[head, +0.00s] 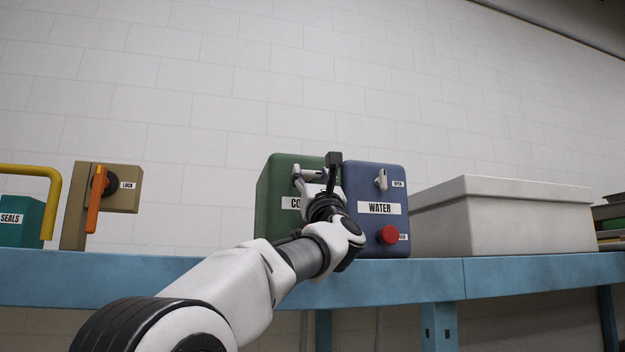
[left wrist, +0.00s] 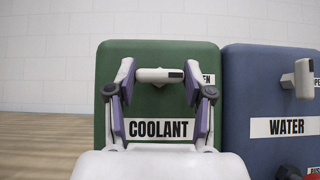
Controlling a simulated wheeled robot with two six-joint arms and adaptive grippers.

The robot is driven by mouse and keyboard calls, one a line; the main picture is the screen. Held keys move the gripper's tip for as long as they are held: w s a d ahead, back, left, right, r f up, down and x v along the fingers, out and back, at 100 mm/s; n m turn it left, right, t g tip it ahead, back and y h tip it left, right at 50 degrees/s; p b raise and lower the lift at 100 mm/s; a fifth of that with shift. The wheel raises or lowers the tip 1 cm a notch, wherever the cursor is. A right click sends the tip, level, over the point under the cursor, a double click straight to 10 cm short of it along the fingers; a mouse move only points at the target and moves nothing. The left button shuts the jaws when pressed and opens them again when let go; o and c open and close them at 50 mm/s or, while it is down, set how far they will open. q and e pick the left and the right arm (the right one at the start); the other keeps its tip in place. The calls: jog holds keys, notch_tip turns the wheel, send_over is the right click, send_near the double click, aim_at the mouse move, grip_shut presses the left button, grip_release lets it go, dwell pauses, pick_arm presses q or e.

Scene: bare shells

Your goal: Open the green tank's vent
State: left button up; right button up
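The green tank (left wrist: 165,100), labelled COOLANT, stands on the blue shelf and is partly hidden by my left arm in the head view (head: 268,205). Its white vent handle (left wrist: 160,75) lies level near the top of its front face. A label ending in EN, partly covered, is to the handle's right. My left gripper (left wrist: 158,78) is in front of the tank, its fingers spread, one at each end of the handle. Whether they touch it I cannot tell. In the head view the left gripper (head: 318,172) covers much of the tank's front. My right gripper is out of view.
The blue WATER tank (head: 375,170) stands close on the right, with an upright white handle (head: 381,180) and a red knob (head: 388,235). A white bin (head: 500,215) is farther right. A tan box with an orange handle (head: 95,200) and a yellow rail (head: 50,195) are left.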

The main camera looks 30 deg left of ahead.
pick_arm(q)
jog(key=o, duration=0.4)
jog(key=shift+w+a+f, duration=0.1)
jog(key=shift+w+a, duration=0.05)
jog(key=shift+w, duration=0.05)
jog(key=v, duration=1.2)
jog(key=shift+a, duration=0.1)
jog(key=shift+s, duration=0.1)
